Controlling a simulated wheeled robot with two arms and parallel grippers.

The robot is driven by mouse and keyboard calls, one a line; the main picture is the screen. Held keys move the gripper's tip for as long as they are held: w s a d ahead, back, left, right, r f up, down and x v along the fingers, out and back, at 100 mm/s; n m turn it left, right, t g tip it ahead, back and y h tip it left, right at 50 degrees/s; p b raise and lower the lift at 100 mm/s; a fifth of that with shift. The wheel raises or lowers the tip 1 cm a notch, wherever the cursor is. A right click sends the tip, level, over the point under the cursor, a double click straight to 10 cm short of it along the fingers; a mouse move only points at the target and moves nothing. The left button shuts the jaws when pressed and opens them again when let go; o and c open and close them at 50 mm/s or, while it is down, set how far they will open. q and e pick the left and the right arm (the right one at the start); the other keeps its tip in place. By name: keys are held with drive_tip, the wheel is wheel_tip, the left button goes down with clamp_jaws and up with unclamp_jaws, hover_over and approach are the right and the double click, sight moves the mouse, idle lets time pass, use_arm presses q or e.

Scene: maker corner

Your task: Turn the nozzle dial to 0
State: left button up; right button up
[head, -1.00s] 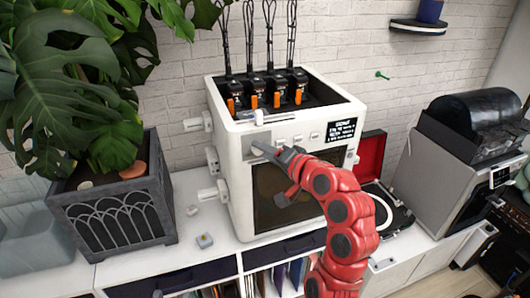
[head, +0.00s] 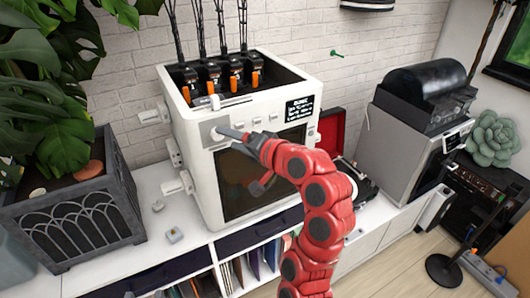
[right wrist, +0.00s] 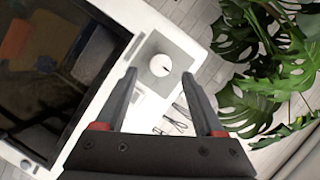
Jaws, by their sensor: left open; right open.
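The white boxy machine (head: 204,160) stands on the white cabinet. The dial (head: 217,134) sits on a grey plate at the upper left of its front, partly hidden by my right gripper in the head view. In the right wrist view the dial (right wrist: 161,65) is a round white knob with a small dark mark toward the right of its face. My right gripper (right wrist: 158,73) is open, its fingertips on either side of the dial with gaps showing. Whether they touch it cannot be told. Only a small dark tip of my left gripper (head: 128,295) shows at the bottom edge.
A dark display (head: 299,107) is on the machine's front right, its text too small to read. White buttons sit beside the dial. A planter (head: 85,215) stands left, and small blocks (head: 174,235) lie on the cabinet. A grey appliance (head: 400,145) is right.

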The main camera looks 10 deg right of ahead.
drive_tip(key=b+v, duration=0.6)
drive_tip(key=v, duration=0.8)
drive_tip(key=shift+f, duration=0.15)
